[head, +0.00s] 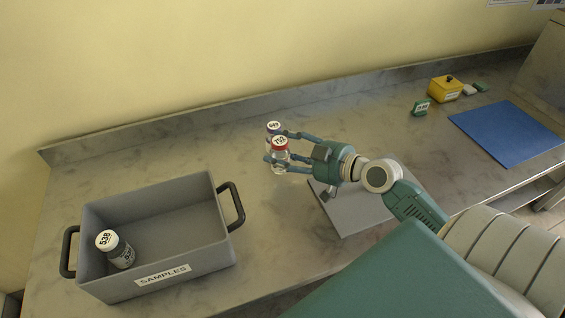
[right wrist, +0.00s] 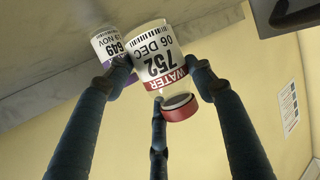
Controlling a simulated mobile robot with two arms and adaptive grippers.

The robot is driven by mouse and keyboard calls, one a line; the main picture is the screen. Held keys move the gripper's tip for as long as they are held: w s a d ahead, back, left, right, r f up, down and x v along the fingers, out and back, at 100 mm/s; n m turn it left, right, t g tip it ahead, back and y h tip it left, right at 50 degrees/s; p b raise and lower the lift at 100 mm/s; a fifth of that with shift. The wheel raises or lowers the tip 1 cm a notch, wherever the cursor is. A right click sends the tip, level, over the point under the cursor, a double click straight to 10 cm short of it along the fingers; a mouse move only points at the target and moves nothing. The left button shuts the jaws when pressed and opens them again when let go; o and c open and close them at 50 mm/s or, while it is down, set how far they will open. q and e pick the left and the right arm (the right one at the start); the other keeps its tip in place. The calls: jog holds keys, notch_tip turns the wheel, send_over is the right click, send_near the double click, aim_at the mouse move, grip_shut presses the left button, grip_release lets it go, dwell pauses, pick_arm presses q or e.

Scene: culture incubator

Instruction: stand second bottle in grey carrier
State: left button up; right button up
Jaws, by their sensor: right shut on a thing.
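A clear bottle (head: 281,158) with a red band and the number 752 is in my right gripper (head: 279,149). The gripper is shut on it, over the bench. In the right wrist view this bottle (right wrist: 160,62) reads WATER and sits between the fingers. A second bottle (head: 273,127), numbered 649, shows just behind it, partly hidden; its purple-edged label also shows in the right wrist view (right wrist: 112,47). The grey carrier (head: 205,195), marked SAMPLES, stands at the left. A bottle (head: 122,256) numbered 538 stands inside near its left end. My left gripper is out of view.
The carrier has two dark handles, the right one (head: 237,206) facing my gripper. A grey mat (head: 352,213) lies under my right arm. Most of the carrier floor is free.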

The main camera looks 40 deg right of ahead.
jog(key=shift+f+b, duration=0.45)
jog(key=shift+f, duration=2)
jog(key=o, duration=1.2)
